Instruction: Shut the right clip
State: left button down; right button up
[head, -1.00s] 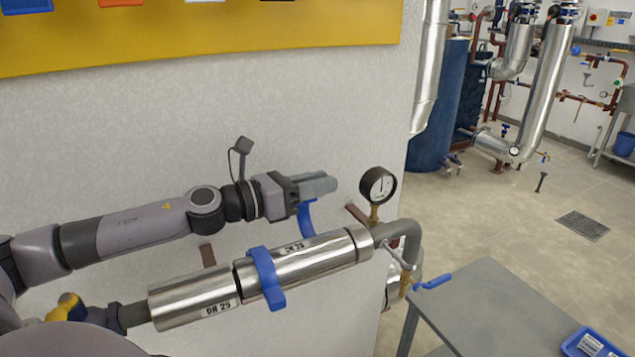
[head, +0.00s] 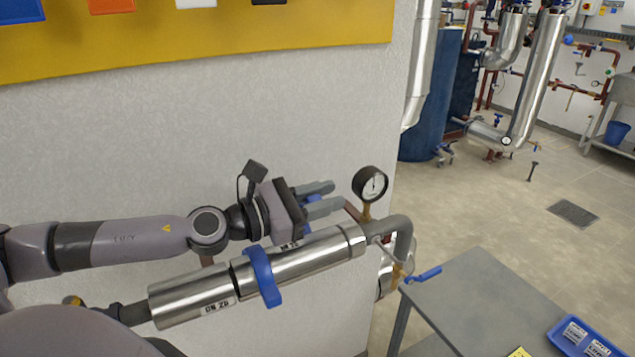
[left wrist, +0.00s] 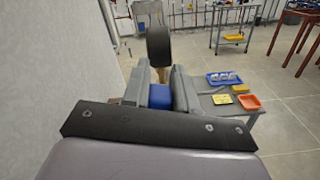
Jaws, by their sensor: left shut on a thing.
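My left gripper (head: 325,197) comes in from the left above the insulated pipe, with its fingers pointing right. It is shut on the blue right clip (head: 313,198), which shows only as a small patch between the grey fingers. In the left wrist view the clip (left wrist: 160,96) is a blue block between the two fingers (left wrist: 160,82). The palm and fingers hide most of it, so I cannot tell how it sits on the pipe. My right gripper is not in view.
A second blue clip (head: 262,277) sits across the shiny pipe (head: 320,255) further left. A pressure gauge (head: 370,184) stands just right of the fingertips. A blue-handled valve (head: 424,274) and a grey table (head: 470,300) are at lower right. The wall is close behind.

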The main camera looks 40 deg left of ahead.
pick_arm(q)
jog(key=shift+s+d+f+p, duration=0.25)
jog(key=shift+s+d+p, duration=0.15)
jog(key=shift+d, duration=0.3)
jog(key=c, duration=1)
grip_release()
jog(key=shift+w+f, duration=0.1)
jog(key=shift+o, duration=0.2)
